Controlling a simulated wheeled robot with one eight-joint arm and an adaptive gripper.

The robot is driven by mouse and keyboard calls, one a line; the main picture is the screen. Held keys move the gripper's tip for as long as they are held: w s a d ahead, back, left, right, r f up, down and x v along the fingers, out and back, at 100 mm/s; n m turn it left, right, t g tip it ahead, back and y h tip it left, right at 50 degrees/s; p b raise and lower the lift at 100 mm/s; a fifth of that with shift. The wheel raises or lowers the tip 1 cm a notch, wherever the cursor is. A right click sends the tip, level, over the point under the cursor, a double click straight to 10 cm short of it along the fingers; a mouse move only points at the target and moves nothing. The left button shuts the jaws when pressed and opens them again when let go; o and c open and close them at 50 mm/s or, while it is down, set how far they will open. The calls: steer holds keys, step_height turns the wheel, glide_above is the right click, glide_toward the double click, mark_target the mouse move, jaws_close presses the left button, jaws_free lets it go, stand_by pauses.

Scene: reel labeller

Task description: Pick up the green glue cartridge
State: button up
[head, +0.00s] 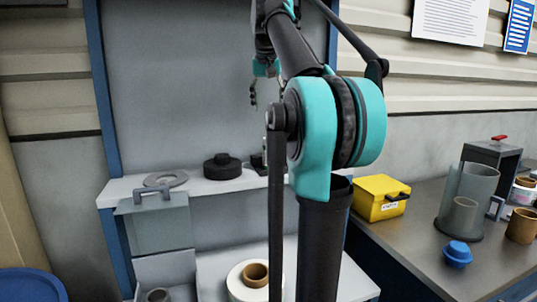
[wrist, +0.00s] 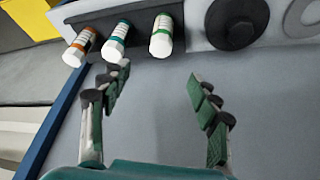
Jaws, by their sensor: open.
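The green glue cartridge (wrist: 162,36) is white with a green band and a pale cap. My gripper (wrist: 157,80) is open and empty. Its two green-padded fingers are spread, and the green cartridge appears beyond the gap between them, apart from both.
A black reel (head: 222,166) and a grey ring (head: 166,179) lie on the shelf (head: 120,188).

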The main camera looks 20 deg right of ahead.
mark_target(269, 138)
steer(key=x, duration=1.6)
steer(key=shift+a, duration=0.2)
steer(key=shift+c, duration=0.4)
steer(key=c, duration=1.3)
steer(key=shift+c, duration=0.2)
